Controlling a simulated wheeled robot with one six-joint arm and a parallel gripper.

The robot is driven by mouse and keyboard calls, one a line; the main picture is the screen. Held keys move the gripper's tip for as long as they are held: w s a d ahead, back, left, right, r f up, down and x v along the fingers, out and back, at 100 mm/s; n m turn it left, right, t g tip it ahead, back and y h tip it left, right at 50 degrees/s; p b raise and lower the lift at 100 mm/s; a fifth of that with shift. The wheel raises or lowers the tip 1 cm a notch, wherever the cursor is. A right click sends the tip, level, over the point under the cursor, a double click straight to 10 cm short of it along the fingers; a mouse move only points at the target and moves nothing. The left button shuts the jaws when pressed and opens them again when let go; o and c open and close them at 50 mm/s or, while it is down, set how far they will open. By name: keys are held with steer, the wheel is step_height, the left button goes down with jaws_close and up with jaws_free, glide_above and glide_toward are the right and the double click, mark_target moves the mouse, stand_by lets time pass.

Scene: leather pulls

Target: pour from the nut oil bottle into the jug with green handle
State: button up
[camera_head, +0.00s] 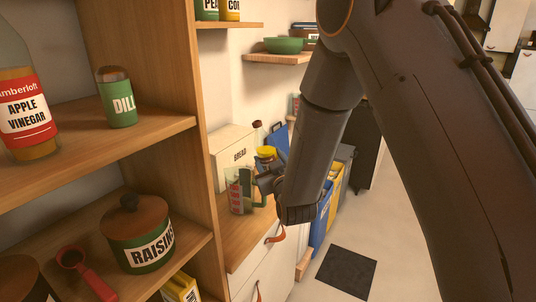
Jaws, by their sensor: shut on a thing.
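My gripper (265,181) is small in the middle of the view, above the wooden counter and partly hidden by my own arm. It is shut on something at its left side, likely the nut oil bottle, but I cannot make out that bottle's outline. Just left of the gripper is a clear vessel with a green upright part, likely the jug with green handle (246,190). A red and pale patch overlaps its left side. I cannot tell whether the vessel and the held thing touch, or how the held thing is tilted.
A bread box (232,150) stands behind on the counter (238,236). A yellow-topped item (266,152) is close to the gripper. A tall shelf (160,128) with a vinegar bottle (27,112), dill jar (117,98) and raisins pot (139,236) fills the left. Leather pulls (277,235) hang on the drawers.

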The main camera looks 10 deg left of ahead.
step_height(320, 180, down, 2)
steer(key=shift+w+d+n+b, duration=0.1)
steer(key=shift+n+b, duration=0.2)
steer(key=shift+b, duration=0.05)
steer(key=shift+w+d+r+n+p, duration=0.1)
steer(key=shift+d+r+n+p, duration=0.4)
steer(key=shift+r+n+p, duration=0.45)
steer(key=shift+d+r+n+p, duration=0.2)
steer(key=shift+n+p, duration=0.2)
steer(key=shift+n, duration=0.35)
steer(key=n, duration=0.1)
steer(key=d+n, duration=0.1)
steer(key=w+d+n, duration=0.1)
steer(key=shift+f+h+p, duration=0.25)
steer(key=shift+h+p, duration=0.05)
steer(key=shift+p, duration=0.1)
steer(key=shift+w+d+n, duration=0.1)
steer(key=shift+d+n, duration=0.3)
steer(key=shift+n, duration=0.4)
steer(key=shift+d+r+n+p, duration=0.25)
steer(key=shift+r+n+p, duration=0.75)
steer(key=shift+n+p, duration=0.15)
steer(key=shift+w+f, duration=0.1)
steer(key=shift+f, duration=0.15)
steer(key=shift+d+r+n, duration=0.15)
steer(key=shift+r+n, duration=0.45)
steer(key=shift+n, duration=0.05)
